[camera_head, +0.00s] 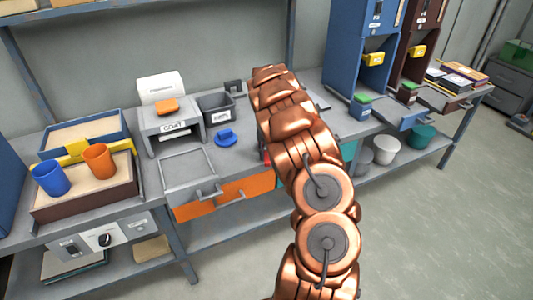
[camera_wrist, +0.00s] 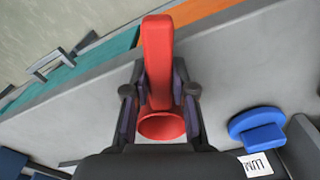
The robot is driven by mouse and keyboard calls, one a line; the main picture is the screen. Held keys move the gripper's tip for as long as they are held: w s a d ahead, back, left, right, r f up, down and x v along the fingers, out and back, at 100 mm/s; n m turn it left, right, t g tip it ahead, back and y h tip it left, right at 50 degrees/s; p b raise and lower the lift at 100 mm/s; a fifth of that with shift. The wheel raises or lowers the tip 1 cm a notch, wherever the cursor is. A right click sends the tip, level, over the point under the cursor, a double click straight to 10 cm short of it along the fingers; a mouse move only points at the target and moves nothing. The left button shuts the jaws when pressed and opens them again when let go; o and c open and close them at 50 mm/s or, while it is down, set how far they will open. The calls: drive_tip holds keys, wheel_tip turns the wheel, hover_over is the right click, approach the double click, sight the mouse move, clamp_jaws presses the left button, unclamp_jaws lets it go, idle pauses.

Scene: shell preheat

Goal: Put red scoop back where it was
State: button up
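The red scoop (camera_wrist: 158,65) is in the middle of the wrist view, with its long handle toward the top and its round cup (camera_wrist: 162,125) toward the bottom. My gripper (camera_wrist: 160,75) has one dark finger on each side of the handle, close against it, and appears shut on it. The scoop is over the grey counter; any gap beneath it cannot be told. In the head view my copper arm hides the gripper and nearly all of the scoop; only a small bit of red (camera_head: 266,157) shows at the arm's left edge.
A blue round object (camera_head: 226,138) lies left of my arm and also shows in the wrist view (camera_wrist: 257,130). Behind it stand a dark grey bin (camera_head: 216,109) and a labelled station (camera_head: 173,127). Orange and blue cups (camera_head: 52,178) stand far left. Dispensers (camera_head: 358,45) stand right.

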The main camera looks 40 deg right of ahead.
sight(267, 152)
drive_tip(key=o, duration=0.4)
drive_tip(key=shift+r, duration=0.1)
wheel_tip(267, 152, up, 12)
drive_tip(key=b, duration=0.2)
drive_tip(key=s+a+r+n, duration=0.1)
drive_tip(key=s+a+r, duration=0.15)
drive_tip(key=a, duration=0.35)
drive_tip(key=s+a+r, duration=0.2)
drive_tip(key=a+r, duration=0.1)
drive_tip(key=a, duration=0.4)
drive_tip(key=s+a+r+n+g, duration=0.1)
drive_tip(key=s+a+n, duration=0.3)
drive_tip(key=s+a, duration=1.45)
drive_tip(key=s+a+f+n, duration=0.1)
drive_tip(key=s+a, duration=0.1)
drive_tip(key=s, duration=0.1)
drive_tip(key=s+a+f+n, duration=0.1)
drive_tip(key=s+a, duration=0.2)
drive_tip(key=s, duration=0.1)
drive_tip(key=s+a+f+n+g, duration=0.1)
drive_tip(key=s+a+f, duration=0.1)
drive_tip(key=s+a, duration=0.1)
drive_tip(key=shift+s, duration=0.35)
